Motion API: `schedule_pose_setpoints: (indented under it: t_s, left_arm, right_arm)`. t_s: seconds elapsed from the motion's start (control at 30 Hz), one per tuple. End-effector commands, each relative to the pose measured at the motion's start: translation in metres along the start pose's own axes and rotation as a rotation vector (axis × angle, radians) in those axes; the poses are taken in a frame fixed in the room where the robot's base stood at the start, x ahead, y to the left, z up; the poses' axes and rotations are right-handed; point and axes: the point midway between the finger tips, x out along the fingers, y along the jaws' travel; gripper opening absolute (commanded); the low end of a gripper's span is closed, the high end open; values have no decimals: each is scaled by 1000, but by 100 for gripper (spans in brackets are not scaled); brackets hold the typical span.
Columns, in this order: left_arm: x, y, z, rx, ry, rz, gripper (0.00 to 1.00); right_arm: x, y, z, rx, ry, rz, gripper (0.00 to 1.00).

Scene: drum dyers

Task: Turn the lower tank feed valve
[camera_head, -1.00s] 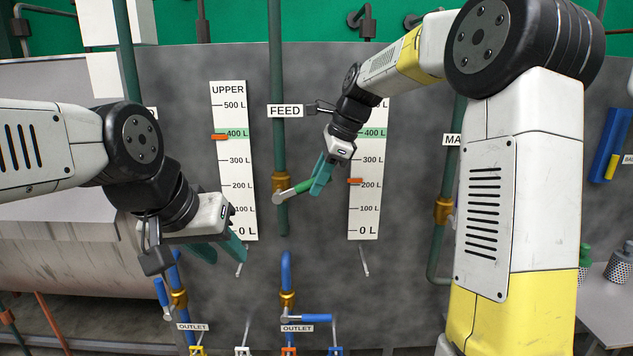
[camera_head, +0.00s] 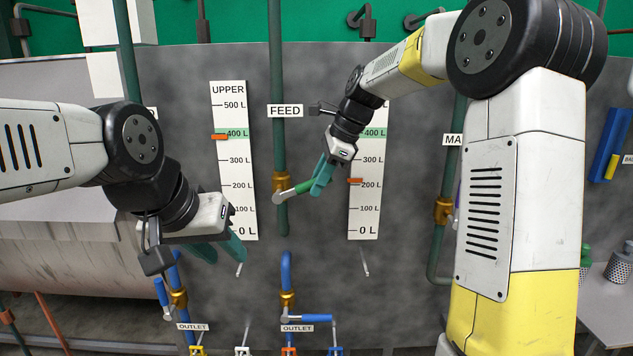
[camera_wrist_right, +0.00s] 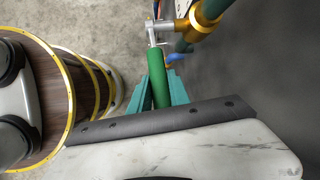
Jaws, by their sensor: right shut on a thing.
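The feed valve has a brass body (camera_head: 280,183) on a green vertical pipe under the FEED label (camera_head: 285,111). Its green lever handle (camera_head: 303,187) points right and slightly up from the valve. My right gripper (camera_head: 322,176) is shut on the green handle; in the right wrist view the handle (camera_wrist_right: 158,72) lies between the teal fingers (camera_wrist_right: 163,88). My left gripper (camera_head: 222,249) hangs near the bottom of the UPPER gauge (camera_head: 233,150), empty, its teal fingers apart. The second gauge (camera_head: 364,215) is partly hidden behind my right arm; its orange marker sits near 200 L.
Two blue-handled outlet valves, left (camera_head: 178,297) and right (camera_head: 288,299), stand below with OUTLET labels. Another brass valve (camera_head: 443,210) is on a pipe at right, partly behind my arm. The wrist view shows a brown drum (camera_wrist_right: 68,88) at left.

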Motion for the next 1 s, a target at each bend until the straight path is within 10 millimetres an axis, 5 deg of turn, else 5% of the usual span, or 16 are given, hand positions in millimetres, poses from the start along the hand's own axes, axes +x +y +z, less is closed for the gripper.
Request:
schedule_pose_setpoints:
  t_s: [0.5, 0.9, 0.93, 1.0]
  left_arm:
    - [0, 0, 0, 0, 0, 0, 36]
    - [0, 0, 0, 0, 0, 0, 36]
    - [0, 0, 0, 0, 0, 0, 36]
    - [0, 0, 0, 0, 0, 0, 36]
  right_arm:
    - [32, 8, -25, 55, -377, -55, 0]
    - [35, 8, -26, 57, -403, -60, 0]
    - [35, 8, -26, 57, -403, -60, 28]
    - [35, 8, -26, 57, -403, -60, 42]
